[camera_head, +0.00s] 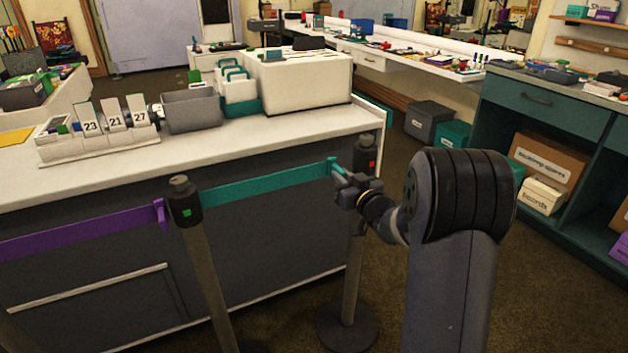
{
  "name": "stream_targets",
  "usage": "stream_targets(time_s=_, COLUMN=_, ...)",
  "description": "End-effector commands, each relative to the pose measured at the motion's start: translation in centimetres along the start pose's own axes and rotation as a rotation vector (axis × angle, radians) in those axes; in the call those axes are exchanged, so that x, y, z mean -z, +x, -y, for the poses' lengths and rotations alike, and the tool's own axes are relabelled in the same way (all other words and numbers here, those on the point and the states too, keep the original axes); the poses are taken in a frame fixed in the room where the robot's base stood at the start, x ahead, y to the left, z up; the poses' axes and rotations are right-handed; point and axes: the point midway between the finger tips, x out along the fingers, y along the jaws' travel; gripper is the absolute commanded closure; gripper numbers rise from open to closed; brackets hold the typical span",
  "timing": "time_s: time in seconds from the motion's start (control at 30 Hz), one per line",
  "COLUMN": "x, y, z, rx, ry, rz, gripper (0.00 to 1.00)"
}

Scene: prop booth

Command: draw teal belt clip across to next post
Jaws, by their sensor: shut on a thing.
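A teal belt (265,185) runs from the head of the left post (186,201), which has a green mark, to my gripper (340,176). My gripper is shut on the teal clip (333,167) at the belt's right end. It is just left of and in front of the right post (366,158), whose dark head has a red mark. The contact between clip and post head cannot be made out. A purple belt (80,232) ends in a purple clip (160,213) beside the left post.
A white-topped counter (190,150) stands close behind the belts, with number blocks (103,122), a grey bin (192,110) and a white box (300,82). A teal-fronted bench (540,105) with boxes below stands right. Carpet is open between them.

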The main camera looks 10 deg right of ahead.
Motion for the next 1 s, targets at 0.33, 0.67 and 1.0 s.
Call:
stream_targets(time_s=0.33, x=0.1, y=0.0, z=-5.1, rx=-0.005, ry=0.001, rz=0.0, gripper=1.0)
stream_targets(time_s=0.67, x=0.1, y=0.0, z=-5.5, rx=-0.001, ry=0.0, rz=-0.002, gripper=1.0)
stream_targets(time_s=1.0, x=0.1, y=0.1, z=-5.4, rx=0.0, ry=0.0, rz=-0.002, gripper=0.76)
